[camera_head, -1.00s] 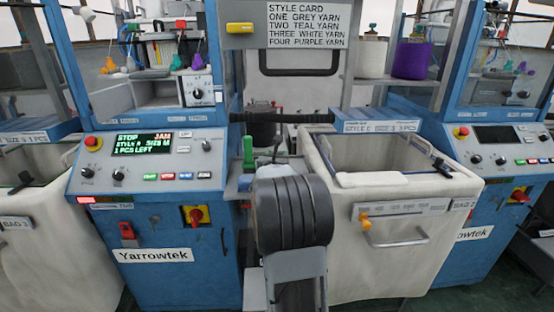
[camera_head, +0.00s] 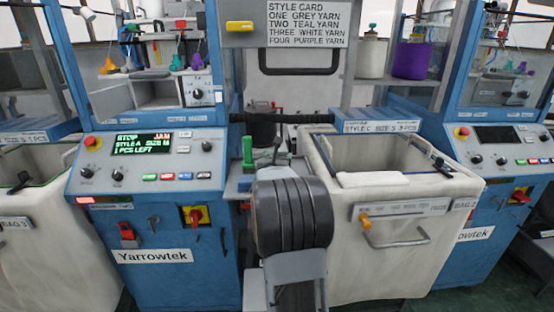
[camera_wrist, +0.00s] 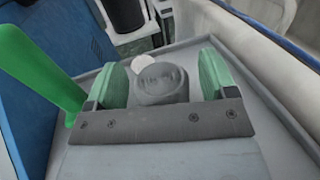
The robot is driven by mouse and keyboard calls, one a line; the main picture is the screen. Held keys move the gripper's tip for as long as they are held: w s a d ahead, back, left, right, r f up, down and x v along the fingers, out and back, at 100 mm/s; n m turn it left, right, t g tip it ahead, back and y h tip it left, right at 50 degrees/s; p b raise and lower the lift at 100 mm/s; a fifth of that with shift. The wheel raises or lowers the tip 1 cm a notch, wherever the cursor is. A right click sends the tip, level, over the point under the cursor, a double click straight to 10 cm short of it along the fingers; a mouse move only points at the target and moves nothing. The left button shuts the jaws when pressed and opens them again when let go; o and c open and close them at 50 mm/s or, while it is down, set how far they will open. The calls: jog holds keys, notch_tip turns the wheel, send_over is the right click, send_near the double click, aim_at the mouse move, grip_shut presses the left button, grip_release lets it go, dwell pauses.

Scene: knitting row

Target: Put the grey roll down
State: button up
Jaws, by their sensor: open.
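The grey roll (camera_wrist: 160,88) stands upright on a grey tray surface (camera_wrist: 88,84) in the wrist view, with a small pale round patch at its far edge. My gripper (camera_wrist: 163,76) has its two green-padded fingers on either side of the roll. The fingers are apart, with a visible gap between each pad and the roll. In the head view my dark arm blocks the sight of the roll and the gripper tips.
A green upright handle (camera_wrist: 38,72) stands close left of my gripper. A white bin (camera_head: 400,265) is right of my arm, and a blue Yarrowtek machine (camera_head: 150,225) is left. A purple cone (camera_head: 411,60) stands on the back shelf.

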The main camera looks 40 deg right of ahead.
jog(key=shift+r+p, duration=0.2)
jog(key=shift+p, duration=0.1)
jog(key=b+v, duration=0.1)
jog(key=v, duration=1.1)
